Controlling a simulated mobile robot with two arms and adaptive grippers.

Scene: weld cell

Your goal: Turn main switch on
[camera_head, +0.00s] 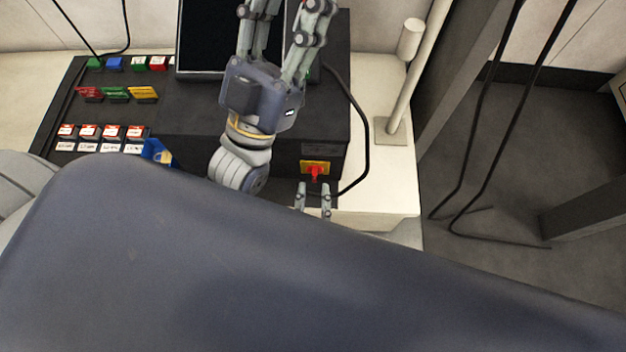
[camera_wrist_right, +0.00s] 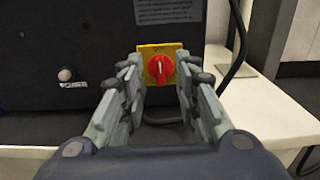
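The main switch is a red rotary knob on a yellow plate (camera_head: 315,169) on the front of a dark box. It also shows in the right wrist view (camera_wrist_right: 159,68), its handle looking roughly upright. My right gripper (camera_head: 313,190) shows only its fingertips in the head view, just in front of the switch. In the right wrist view its fingers (camera_wrist_right: 160,82) are apart, one on each side of the knob, and do not seem to touch it. My left gripper (camera_head: 285,12) is above the box, fingers spread, tips near or past the top edge.
The dark box (camera_head: 200,122) stands on a pale table (camera_head: 385,195). A black cable (camera_head: 362,130) curves right of the switch. A white post (camera_head: 408,95) stands farther right. Several coloured parts (camera_head: 116,94) lie left. A power button (camera_wrist_right: 66,74) is left of the switch.

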